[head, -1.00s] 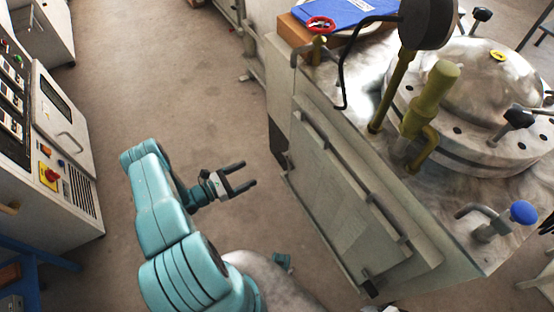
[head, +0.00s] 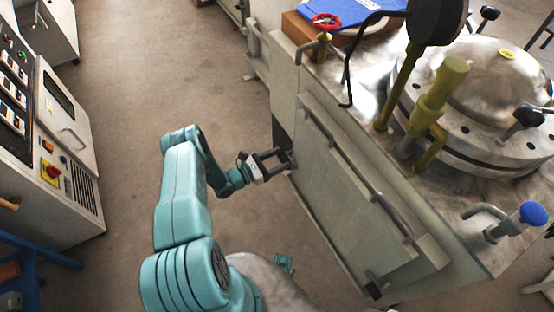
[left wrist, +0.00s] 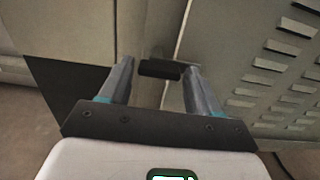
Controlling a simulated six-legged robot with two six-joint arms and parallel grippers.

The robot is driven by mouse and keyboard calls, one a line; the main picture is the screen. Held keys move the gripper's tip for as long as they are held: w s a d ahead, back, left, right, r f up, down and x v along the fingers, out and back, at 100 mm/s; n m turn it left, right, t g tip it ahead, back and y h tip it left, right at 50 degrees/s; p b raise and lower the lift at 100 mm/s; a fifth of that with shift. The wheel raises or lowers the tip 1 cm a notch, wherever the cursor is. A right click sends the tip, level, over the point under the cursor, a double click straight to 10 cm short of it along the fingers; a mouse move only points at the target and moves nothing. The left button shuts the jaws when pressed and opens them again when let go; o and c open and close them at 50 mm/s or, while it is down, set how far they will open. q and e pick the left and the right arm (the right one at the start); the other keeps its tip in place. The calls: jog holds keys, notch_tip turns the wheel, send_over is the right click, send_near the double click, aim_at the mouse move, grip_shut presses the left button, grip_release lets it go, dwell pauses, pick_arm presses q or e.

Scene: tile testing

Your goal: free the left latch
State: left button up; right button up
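The left latch (left wrist: 160,69) is a small dark block at the edge of the cabinet's front panel. In the left wrist view it shows between the two fingertips of my left gripper (left wrist: 158,68), which is open. I cannot tell whether the fingers touch it. In the head view my left gripper (head: 286,160) reaches the left edge of the front panel (head: 340,205), and the fingers largely hide the latch there. A second dark latch (head: 374,290) sits at the panel's lower right corner. My right gripper is not in view.
A long grey rail (head: 355,175) runs along the panel's upper edge. A control console (head: 70,150) stands at left. The floor between is clear.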

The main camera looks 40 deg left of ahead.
pick_arm(q)
jog(key=c, duration=0.6)
jog(key=n+b, duration=0.3)
jog(key=n, duration=0.6)
jog(key=n+b, duration=0.3)
jog(key=n, duration=0.5)
jog(key=shift+a+r+n, duration=0.15)
jog(key=shift+n, duration=0.25)
jog(key=o, duration=1)
